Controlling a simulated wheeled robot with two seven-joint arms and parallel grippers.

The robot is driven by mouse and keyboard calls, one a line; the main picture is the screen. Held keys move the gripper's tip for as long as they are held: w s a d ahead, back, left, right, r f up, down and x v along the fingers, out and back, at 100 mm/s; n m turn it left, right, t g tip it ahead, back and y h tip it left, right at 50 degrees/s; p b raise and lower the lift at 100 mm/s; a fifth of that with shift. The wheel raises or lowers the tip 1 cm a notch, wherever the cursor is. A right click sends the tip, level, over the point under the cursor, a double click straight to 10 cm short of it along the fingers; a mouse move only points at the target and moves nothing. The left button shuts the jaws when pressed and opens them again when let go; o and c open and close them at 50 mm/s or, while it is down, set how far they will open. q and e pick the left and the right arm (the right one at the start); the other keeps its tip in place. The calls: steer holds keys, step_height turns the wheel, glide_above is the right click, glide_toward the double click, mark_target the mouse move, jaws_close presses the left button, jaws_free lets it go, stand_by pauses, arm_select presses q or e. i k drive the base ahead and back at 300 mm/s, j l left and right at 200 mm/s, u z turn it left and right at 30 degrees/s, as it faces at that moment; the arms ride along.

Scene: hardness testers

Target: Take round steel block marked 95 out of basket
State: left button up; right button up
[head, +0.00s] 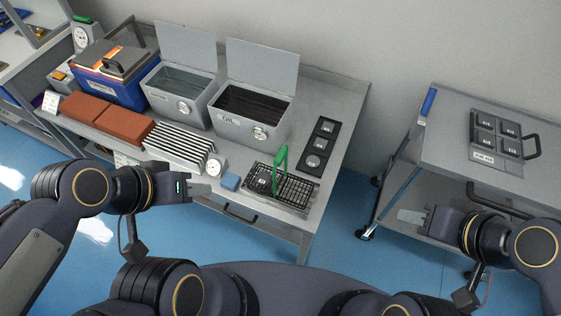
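A black wire basket (295,190) with a green upright handle (280,168) stands near the front right of the grey bench. A dark block with a small pale label (262,183) shows in its left part; the marking is too small to read and its outline is unclear through the wires. My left gripper (208,189) is at the bench's front edge, left of the basket and apart from it. My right gripper (404,215) is right of the bench, in front of the trolley. Neither gripper appears to hold anything; the finger gaps cannot be made out.
A black rack (318,146) with three places lies behind the basket. Two open-lidded metal tanks (262,115) stand behind. The trolley (450,125) holds a tray of square blocks (510,130).

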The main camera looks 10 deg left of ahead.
mark_target(264, 178)
steer(key=j+z, duration=0.25)
steer(key=j, duration=0.8)
steer(key=k+j+z, duration=0.1)
steer(key=j+z, duration=0.15)
steer(key=j, duration=0.8)
steer(key=i+j, duration=0.2)
steer(key=i+j+z, duration=0.15)
steer(key=j, duration=0.3)
